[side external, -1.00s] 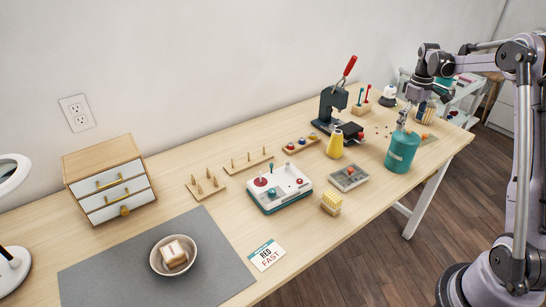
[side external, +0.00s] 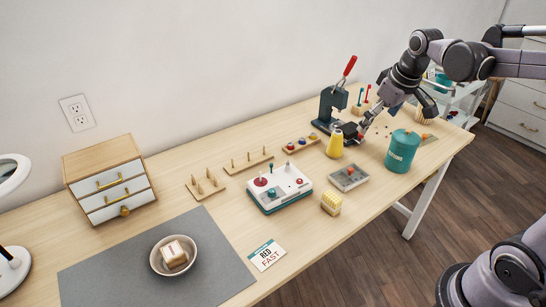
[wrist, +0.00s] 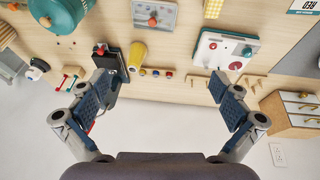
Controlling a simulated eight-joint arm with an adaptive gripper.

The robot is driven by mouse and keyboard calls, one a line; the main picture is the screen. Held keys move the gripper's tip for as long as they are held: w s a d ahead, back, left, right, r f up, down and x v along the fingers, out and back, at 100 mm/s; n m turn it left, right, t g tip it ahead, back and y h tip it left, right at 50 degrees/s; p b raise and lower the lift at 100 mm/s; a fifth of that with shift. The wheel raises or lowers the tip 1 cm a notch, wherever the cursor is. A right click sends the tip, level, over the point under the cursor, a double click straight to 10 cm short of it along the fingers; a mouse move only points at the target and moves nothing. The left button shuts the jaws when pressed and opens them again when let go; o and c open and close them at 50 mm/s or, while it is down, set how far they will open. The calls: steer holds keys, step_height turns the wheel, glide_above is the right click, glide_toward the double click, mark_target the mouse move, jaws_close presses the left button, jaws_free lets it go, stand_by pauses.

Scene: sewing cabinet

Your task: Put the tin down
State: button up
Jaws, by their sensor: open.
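The teal tin (side external: 401,154) stands upright on the wooden table near its right front edge, with its lid on. It also shows at the top left of the wrist view (wrist: 62,16), partly cut off by the frame edge. My gripper (side external: 377,120) is open and apart from the tin, to its left and farther back, beside the black press. In the wrist view the two fingers (wrist: 165,88) are spread wide with nothing held between them.
The press with a red handle (side external: 334,104) and a yellow cone (side external: 335,145) stand close to my gripper. A small grey box (side external: 348,178) and a white control panel (side external: 280,188) lie left of the tin. Small dark bits lie scattered behind the tin.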

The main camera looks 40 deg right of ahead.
steer(key=s+a+f+t+y, duration=0.1)
steer(key=s+a+f+t, duration=0.2)
steer(key=s+a, duration=0.5)
steer(key=shift+s+a+f, duration=0.4)
steer(key=shift+a+f, duration=0.05)
steer(key=shift+a, duration=1.65)
